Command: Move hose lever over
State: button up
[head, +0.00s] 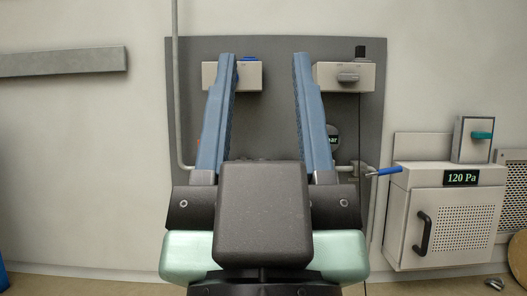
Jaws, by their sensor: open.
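My gripper (264,58) is open, with its two blue fingers pointing up and apart in front of a grey wall panel (268,120). A blue-handled lever (385,171) sticks out at the top left of a light cabinet, right of my gripper. Another blue handle (249,59) shows on a box between the fingertips, partly hidden by the left finger. A teal handle (482,135) sits on a small box at the right. I cannot tell which of these is the hose lever. My gripper hides the panel's lower middle.
The light cabinet (404,210) has a black door handle and a display reading 120 Pa. A box with a grey knob (347,77) is on the panel's upper right. A thin pipe (177,110) runs down the panel's left side. The wall left of it is mostly bare.

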aim_at(394, 170)
jog(key=l+u, duration=0.25)
jog(key=l, duration=0.6)
jog(key=l+u, duration=0.25)
jog(key=l, duration=0.6)
jog(key=k, duration=0.05)
